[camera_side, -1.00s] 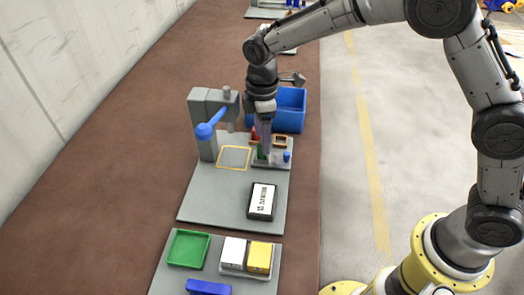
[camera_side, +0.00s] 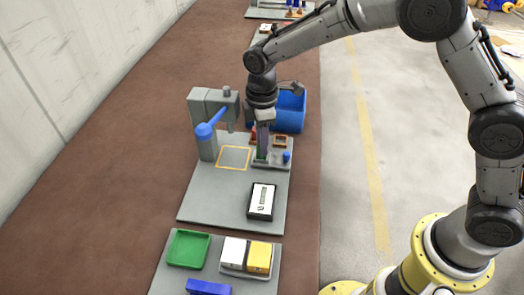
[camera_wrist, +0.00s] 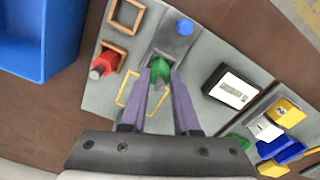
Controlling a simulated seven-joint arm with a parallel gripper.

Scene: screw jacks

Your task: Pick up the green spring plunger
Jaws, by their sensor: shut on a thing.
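The green spring plunger (camera_wrist: 159,70) shows in the wrist view between the two purple fingertips of my gripper (camera_wrist: 160,82). My gripper is shut on it. In the side view my gripper (camera_side: 262,140) points down over the small grey fixture plate (camera_side: 284,164), and a bit of green shows at its fingertips. The fingers hide most of the plunger there. I cannot tell whether its lower end is clear of the plate.
A red part (camera_wrist: 104,62), a blue part (camera_wrist: 184,27) and a brown square frame (camera_wrist: 127,14) stand close by. The grey press with a blue lever (camera_side: 204,130) is on the left. A blue bin (camera_side: 291,110) is behind. A black-framed display (camera_side: 261,201) lies in front.

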